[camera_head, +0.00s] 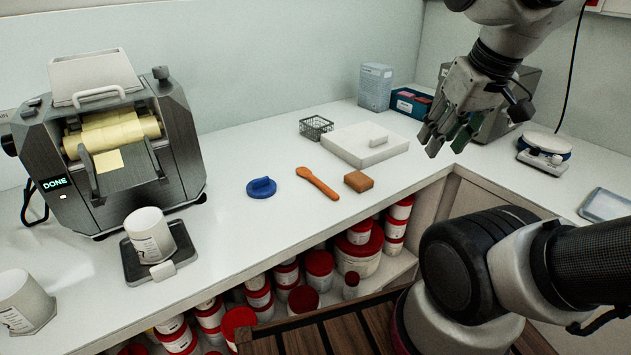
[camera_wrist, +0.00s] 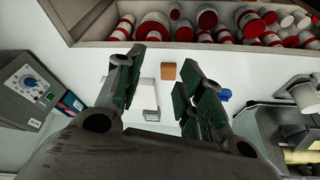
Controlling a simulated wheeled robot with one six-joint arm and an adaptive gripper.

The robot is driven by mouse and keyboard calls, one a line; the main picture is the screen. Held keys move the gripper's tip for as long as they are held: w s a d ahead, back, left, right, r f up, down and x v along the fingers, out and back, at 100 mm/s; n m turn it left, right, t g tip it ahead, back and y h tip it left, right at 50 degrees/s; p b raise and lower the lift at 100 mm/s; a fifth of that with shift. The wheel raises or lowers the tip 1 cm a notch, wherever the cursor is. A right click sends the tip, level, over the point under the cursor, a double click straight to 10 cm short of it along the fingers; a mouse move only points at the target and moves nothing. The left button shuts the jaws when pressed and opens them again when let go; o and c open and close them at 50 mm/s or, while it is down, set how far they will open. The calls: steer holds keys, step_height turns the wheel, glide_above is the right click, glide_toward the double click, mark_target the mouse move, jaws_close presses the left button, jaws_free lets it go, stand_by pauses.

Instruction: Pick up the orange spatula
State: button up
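The orange spatula (camera_head: 318,184) lies flat on the white counter in the head view, between a blue round lid-like piece (camera_head: 261,187) and a brown block (camera_head: 358,181). My gripper (camera_head: 447,138) hangs above the counter to the right of the spatula, well apart from it. In the wrist view my gripper (camera_wrist: 163,62) is open, with its dark green-padded fingers spread and nothing between them in its grasp. There I cannot make out the spatula; a finger seems to cover it. The brown block (camera_wrist: 168,71) and the blue piece (camera_wrist: 225,95) show there.
A white slab (camera_head: 360,147) and a wire basket (camera_head: 315,127) sit behind the spatula. A steel mill (camera_head: 165,130) and a scale with a white tub (camera_head: 148,236) stand at left. Red-lidded tubs (camera_head: 320,265) fill the shelf below. The counter's front around the spatula is clear.

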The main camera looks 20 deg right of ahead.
steer(key=w+a+f+n+g, duration=0.2)
steer(key=w+a+f, duration=0.1)
steer(key=w+f, duration=0.1)
steer(key=n+g, duration=0.2)
steer(key=g, duration=0.1)
glide_above(322, 184)
steer(key=s+d, duration=0.1)
steer(key=s, duration=0.2)
step_height(322, 184, down, 8)
steer(key=shift+w+d+f, duration=0.1)
steer(key=shift+w+a+r, duration=0.1)
steer(key=shift+w+a, duration=0.1)
steer(key=shift+w, duration=0.35)
steer(key=shift+w+a+r, duration=0.1)
steer(key=shift+w+a, duration=0.1)
steer(key=shift+w, duration=0.3)
steer(key=shift+w+a+t, duration=0.1)
steer(key=shift+w+t, duration=0.2)
steer(key=shift+t, duration=0.1)
step_height(322, 184, down, 7)
steer(key=shift+w+f, duration=0.1)
steer(key=shift+f, duration=0.05)
jaws_close()
